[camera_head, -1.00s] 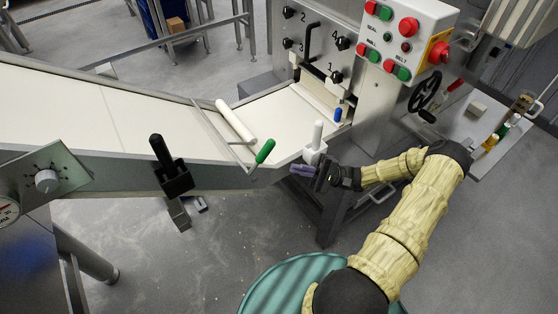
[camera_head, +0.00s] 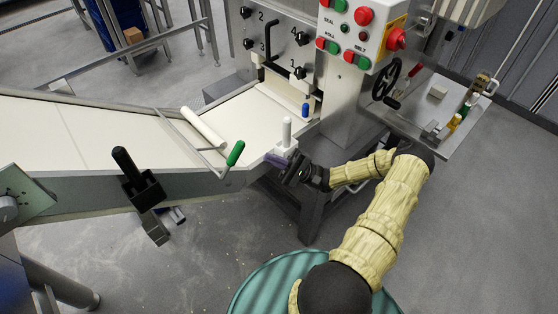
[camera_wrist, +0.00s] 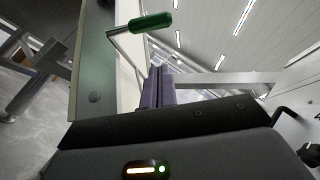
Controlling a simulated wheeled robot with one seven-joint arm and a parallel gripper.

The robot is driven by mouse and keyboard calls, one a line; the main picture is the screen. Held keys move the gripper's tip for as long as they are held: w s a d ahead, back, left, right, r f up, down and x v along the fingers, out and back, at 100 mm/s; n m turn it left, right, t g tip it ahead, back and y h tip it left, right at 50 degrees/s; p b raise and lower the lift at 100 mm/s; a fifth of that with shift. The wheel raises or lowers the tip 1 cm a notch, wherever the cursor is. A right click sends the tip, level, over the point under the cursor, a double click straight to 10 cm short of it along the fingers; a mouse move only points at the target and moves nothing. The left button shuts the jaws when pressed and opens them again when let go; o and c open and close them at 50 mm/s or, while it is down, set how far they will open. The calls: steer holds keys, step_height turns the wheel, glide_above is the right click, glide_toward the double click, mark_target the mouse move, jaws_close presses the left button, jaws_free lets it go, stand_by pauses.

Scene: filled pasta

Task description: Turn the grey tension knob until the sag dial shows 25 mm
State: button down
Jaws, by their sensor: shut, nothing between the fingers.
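The grey tension knob (camera_head: 7,209) sits on a tilted, dotted metal plate (camera_head: 32,196) at the left edge of the head view, partly cut off. The sag dial is not in view now, so its reading cannot be seen. My gripper (camera_head: 276,160) is far to the right of the knob, close to the white upright handle (camera_head: 287,134) at the conveyor's end. Its purple fingers (camera_wrist: 158,88) are shut and empty in the wrist view. Whether the gripper touches the white handle cannot be told.
A bent rod with a green grip (camera_head: 235,153) stands left of my gripper and shows above the fingers in the wrist view (camera_wrist: 150,21). A black lever (camera_head: 126,165) juts from the belt's side. The control box (camera_head: 362,30) stands behind. A teal ribbed round object (camera_head: 262,285) is below my arm.

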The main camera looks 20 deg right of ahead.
steer(key=a+r+p, duration=0.1)
steer(key=a+r, duration=0.4)
steer(key=a, duration=0.2)
steer(key=shift+w+r, duration=0.15)
steer(key=shift+r, duration=0.2)
stand_by(0.4)
steer(key=shift+r, duration=0.1)
steer(key=shift+w+r+n+p, duration=0.1)
steer(key=shift+n+p, duration=0.2)
steer(key=shift+p, duration=0.15)
